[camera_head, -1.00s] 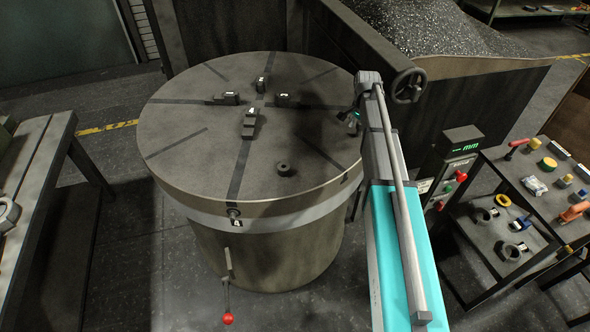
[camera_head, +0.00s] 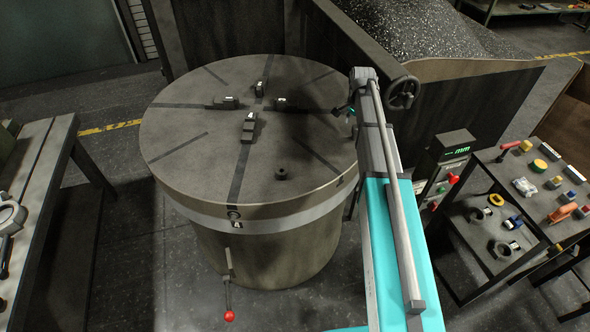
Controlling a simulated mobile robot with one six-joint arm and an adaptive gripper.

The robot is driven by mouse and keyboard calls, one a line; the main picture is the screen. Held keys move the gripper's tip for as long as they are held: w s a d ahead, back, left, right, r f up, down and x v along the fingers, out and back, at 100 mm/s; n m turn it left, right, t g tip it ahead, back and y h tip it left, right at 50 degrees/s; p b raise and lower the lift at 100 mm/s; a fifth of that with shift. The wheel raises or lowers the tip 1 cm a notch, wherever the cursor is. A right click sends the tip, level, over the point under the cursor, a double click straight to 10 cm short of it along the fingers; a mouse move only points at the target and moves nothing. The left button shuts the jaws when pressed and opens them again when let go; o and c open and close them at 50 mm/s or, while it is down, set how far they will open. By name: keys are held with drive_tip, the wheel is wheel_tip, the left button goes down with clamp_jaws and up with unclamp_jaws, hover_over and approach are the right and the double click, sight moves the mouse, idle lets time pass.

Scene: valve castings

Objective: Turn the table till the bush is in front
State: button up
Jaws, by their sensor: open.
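The round turntable (camera_head: 190,160) is a wide dark disc with a pale band, on a drum-shaped base. The bush (camera_head: 282,173), a small dark ring, stands on its top, right of centre and towards the near edge. Several dark labelled jaws surround the centre, one of them the near jaw (camera_head: 248,130). A lever with a red knob (camera_head: 229,315) hangs at the table's front. My gripper (camera_head: 343,110) is small in view, partly hidden by my arm, over or beside the table's right rim. It is open, apart from the bush; I cannot tell whether it touches the rim.
A handwheel (camera_head: 403,93) and a bin of chips (camera_head: 430,30) are behind right. A readout post (camera_head: 447,160) and a bench with small parts (camera_head: 540,185) stand at right. A workbench (camera_head: 40,160) is at left. The floor before the table is clear.

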drive_tip(key=shift+r+p, duration=4.25)
drive_tip(key=shift+r, duration=0.3)
drive_tip(key=m+y+b, duration=0.7)
drive_tip(key=y+b, duration=0.2)
drive_tip(key=b, duration=0.7)
approach(285, 179)
drive_tip(key=shift+t, duration=0.4)
drive_tip(key=d, duration=0.1)
drive_tip(key=s+d+r, duration=0.1)
drive_tip(key=d, duration=0.1)
drive_tip(key=s+d+r, duration=0.1)
drive_tip(key=d, duration=0.1)
drive_tip(key=shift+s+d, duration=0.25)
drive_tip(key=b+x, duration=0.2)
drive_tip(key=x, duration=0.1)
drive_tip(key=b+x, duration=0.2)
drive_tip(key=x, duration=0.1)
drive_tip(key=w+b+x, duration=0.1)
drive_tip(key=b+x, duration=0.1)
drive_tip(key=x, duration=0.1)
drive_tip(key=shift+a+f+b, duration=0.2)
drive_tip(key=shift+f+b, duration=0.05)
drive_tip(key=shift+b, duration=0.15)
drive_tip(key=shift+w+a+r, duration=0.1)
drive_tip(key=shift+w+a, duration=0.1)
drive_tip(key=shift+a, duration=0.6)
drive_tip(key=shift+w+a, duration=0.2)
drive_tip(key=shift+a, duration=0.6)
drive_tip(key=shift+r, duration=0.1)
